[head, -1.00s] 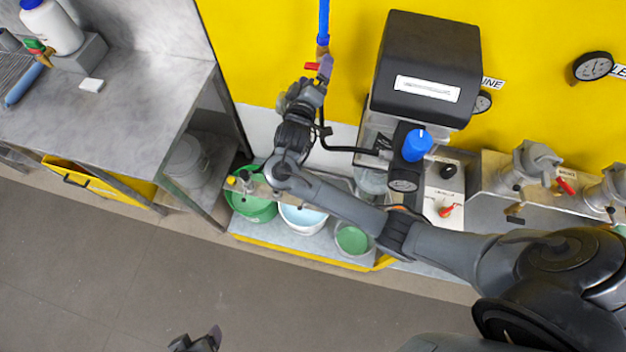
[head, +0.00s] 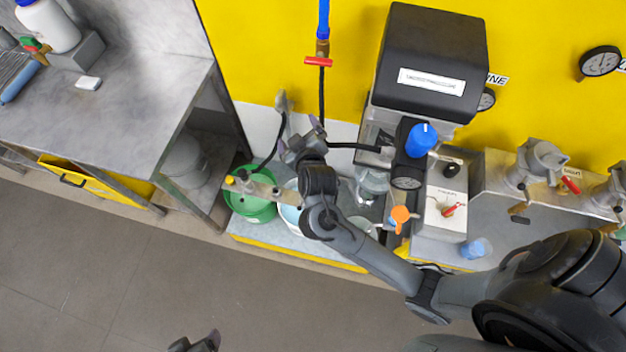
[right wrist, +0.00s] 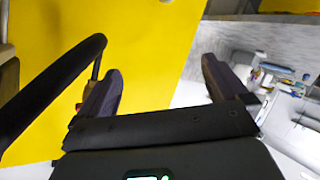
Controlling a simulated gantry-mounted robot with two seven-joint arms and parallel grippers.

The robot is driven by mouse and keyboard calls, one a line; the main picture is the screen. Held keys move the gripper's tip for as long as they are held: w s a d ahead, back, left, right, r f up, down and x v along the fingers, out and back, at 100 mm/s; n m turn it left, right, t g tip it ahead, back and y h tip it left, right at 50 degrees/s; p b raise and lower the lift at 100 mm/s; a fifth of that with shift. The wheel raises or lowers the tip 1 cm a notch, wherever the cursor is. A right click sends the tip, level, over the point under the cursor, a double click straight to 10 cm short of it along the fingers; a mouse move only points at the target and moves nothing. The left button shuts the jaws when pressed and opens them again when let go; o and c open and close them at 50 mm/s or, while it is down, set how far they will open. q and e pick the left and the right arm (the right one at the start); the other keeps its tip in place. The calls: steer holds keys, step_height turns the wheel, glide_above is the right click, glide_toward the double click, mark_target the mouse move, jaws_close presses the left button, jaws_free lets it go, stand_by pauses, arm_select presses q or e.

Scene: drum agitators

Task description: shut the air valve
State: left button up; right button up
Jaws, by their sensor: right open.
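The air valve (head: 318,62) has a red handle and sits on a brass fitting under a blue pipe on the yellow wall. Its handle lies crosswise to the pipe. A black hose (head: 321,95) runs down from it. My right gripper (head: 299,112) is below and left of the valve, apart from the handle. It is open, and the right wrist view (right wrist: 160,88) shows only wall and background between its fingers. My left gripper (head: 198,342) shows only partly at the bottom edge, and its jaw state is unclear.
A black-topped machine (head: 430,55) with a blue cap (head: 420,140) stands right of the hose. A green bucket (head: 250,205) is below on the shelf. A metal table (head: 110,110) is at left. Other valves (head: 540,160) and a gauge (head: 600,61) are at right.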

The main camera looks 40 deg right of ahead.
steer(key=s+a+f+g+y, duration=0.3)
steer(key=s+f, duration=0.3)
steer(key=s, duration=0.4)
steer(key=shift+s+a+f+y+b, duration=0.2)
steer(key=shift+y+b, duration=0.25)
steer(key=shift+y, duration=0.45)
steer(key=shift+w, duration=0.1)
